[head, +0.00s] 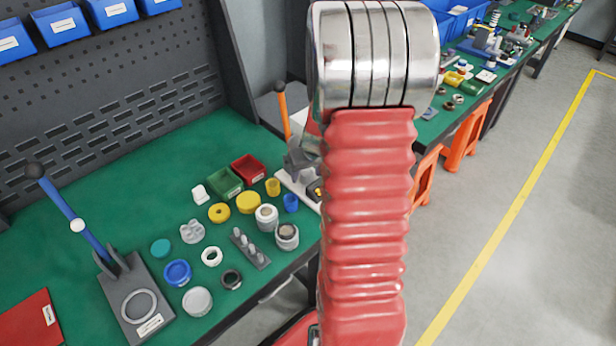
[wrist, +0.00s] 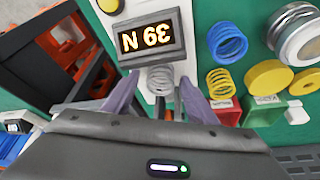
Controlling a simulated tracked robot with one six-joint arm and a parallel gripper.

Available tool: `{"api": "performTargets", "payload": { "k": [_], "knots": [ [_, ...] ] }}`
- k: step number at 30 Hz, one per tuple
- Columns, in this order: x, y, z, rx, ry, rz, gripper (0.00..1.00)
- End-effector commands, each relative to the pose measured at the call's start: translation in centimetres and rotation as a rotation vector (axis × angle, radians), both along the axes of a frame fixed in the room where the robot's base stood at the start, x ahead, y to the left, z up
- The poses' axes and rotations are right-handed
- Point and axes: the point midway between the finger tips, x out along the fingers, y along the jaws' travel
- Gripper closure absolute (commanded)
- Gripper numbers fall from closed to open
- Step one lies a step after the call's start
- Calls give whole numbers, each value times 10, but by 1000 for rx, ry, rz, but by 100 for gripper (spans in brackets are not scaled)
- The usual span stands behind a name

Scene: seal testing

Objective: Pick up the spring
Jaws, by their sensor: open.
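A pale grey coil spring (wrist: 160,78) stands on a white plate below a dark display in the wrist view. My gripper (wrist: 160,84) is open, with one finger on each side of this spring in the picture. I cannot tell whether either finger touches it. A blue spring (wrist: 228,42) and a yellow spring (wrist: 220,82) stand to the right on the green bench. In the head view the blue spring (head: 291,203) and yellow spring (head: 273,187) are left of my red-sleeved arm.
The lit display (wrist: 151,38) stands close beyond the fingers. A red bin (wrist: 226,113) and a green bin (wrist: 268,112) are close to the right finger. Rings and caps crowd the bench left of my arm. An orange stool (wrist: 60,45) stands off the bench edge.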

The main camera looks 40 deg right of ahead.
Motion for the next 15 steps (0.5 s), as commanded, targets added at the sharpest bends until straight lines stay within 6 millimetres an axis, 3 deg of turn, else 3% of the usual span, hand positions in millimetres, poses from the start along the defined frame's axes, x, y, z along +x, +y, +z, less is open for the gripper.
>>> {"api": "performTargets", "payload": {
  "k": [6, 15],
  "knots": [
    [0, 0, 0, 0, 0, 0, 49],
    [0, 0, 0, 0, 0, 0, 70]
  ]
}}
